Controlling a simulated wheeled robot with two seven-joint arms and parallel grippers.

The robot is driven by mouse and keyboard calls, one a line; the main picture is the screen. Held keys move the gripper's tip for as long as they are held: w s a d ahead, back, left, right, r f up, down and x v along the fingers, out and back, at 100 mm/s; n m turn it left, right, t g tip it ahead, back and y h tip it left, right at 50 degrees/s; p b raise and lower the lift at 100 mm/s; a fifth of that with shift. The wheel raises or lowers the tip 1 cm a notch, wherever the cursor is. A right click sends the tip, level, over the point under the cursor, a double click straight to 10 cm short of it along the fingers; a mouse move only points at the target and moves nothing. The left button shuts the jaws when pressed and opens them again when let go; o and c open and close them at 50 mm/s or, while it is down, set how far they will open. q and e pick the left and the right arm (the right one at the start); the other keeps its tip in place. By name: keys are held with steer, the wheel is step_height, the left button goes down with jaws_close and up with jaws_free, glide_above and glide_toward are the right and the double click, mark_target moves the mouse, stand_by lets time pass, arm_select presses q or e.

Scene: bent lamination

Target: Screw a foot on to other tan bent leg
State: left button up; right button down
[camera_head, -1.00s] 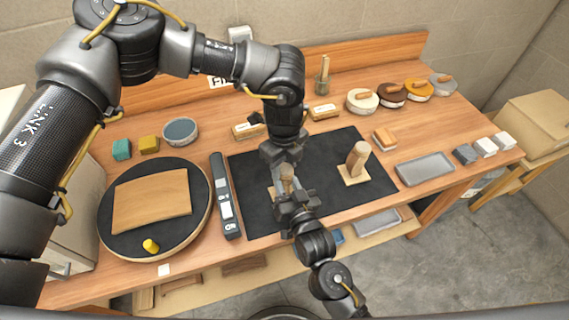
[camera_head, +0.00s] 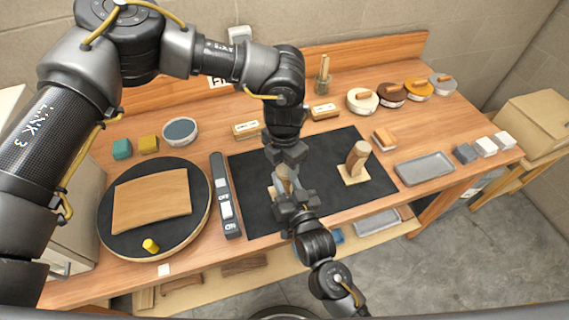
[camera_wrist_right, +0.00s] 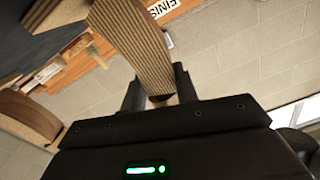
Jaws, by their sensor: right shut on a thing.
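A tan bent leg (camera_head: 283,180) stands on the black mat between my two grippers, mostly hidden by them. My right gripper (camera_head: 290,198) is shut on it from the front. In the right wrist view the curved, striped leg (camera_wrist_right: 132,40) rises from between the right gripper's fingers (camera_wrist_right: 158,94). My left gripper (camera_head: 287,152) is just above and behind the leg's top; I cannot tell whether its jaws are open. A second bent leg (camera_head: 357,157) stands on a pale square base (camera_head: 353,175) to the right. I cannot make out a foot.
The black mat (camera_head: 250,210) has bare room around the legs. A dark grey tool (camera_head: 225,195) lies beside the mat. A grey tray (camera_head: 425,169) is at right.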

arm_select(q)
steer(key=o, duration=0.3)
arm_select(e)
steer(key=shift+f, duration=0.1)
arm_select(q)
steer(key=shift+o, duration=0.2)
step_height(320, 180, up, 12)
stand_by(0.4)
arm_select(e)
steer(key=c, duration=1)
jaws_free()
